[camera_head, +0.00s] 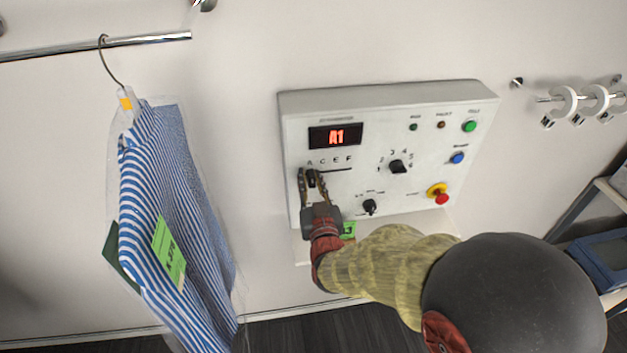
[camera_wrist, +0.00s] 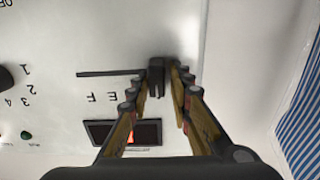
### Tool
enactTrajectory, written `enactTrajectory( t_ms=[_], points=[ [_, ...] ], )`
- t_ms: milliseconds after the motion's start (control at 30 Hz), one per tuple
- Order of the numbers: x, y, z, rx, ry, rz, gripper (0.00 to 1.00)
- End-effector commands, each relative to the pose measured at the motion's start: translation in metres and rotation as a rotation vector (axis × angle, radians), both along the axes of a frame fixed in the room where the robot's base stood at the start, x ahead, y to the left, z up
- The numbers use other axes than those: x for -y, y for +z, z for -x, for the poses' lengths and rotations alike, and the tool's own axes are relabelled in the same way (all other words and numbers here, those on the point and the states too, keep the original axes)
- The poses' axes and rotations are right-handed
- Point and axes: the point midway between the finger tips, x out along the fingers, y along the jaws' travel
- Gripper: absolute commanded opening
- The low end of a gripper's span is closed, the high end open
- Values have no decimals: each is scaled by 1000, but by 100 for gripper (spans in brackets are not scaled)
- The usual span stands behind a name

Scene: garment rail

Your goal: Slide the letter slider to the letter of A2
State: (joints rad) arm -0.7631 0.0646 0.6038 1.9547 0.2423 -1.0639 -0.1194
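The letter slider (camera_head: 312,178) is a small black knob at the left end of its slot, under the letter A on the grey-white control panel (camera_head: 300,110). The red display (camera_head: 336,136) reads A1. My gripper (camera_head: 311,176) is at the slider, with one finger on each side of it. In the wrist view the slider (camera_wrist: 156,78) stands between the fingertips (camera_wrist: 158,75), with narrow gaps visible, so the gripper looks open. The slot (camera_wrist: 108,73) runs away to the left there. E and F show in the wrist view; the fingers hide A and C.
A numbered rotary knob (camera_head: 397,167), a lower knob (camera_head: 370,207), a blue button (camera_head: 457,158) and a red stop button (camera_head: 441,198) sit right of the slider. A bagged striped shirt (camera_head: 165,190) with a green tag hangs at left. A ring rail (camera_head: 563,100) is at right.

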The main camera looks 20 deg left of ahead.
Motion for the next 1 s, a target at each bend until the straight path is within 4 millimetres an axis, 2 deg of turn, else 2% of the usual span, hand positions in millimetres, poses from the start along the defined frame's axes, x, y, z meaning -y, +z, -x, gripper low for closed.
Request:
enactTrajectory(
  t_ms=[233,567,767,1000],
  points=[
    [0,1,0,2,1,-1,33],
    [1,1,1,1,-1,-1,33],
    [13,0,21,0,0,0,33],
    [37,1,62,2,2,-1,33]
  ],
)
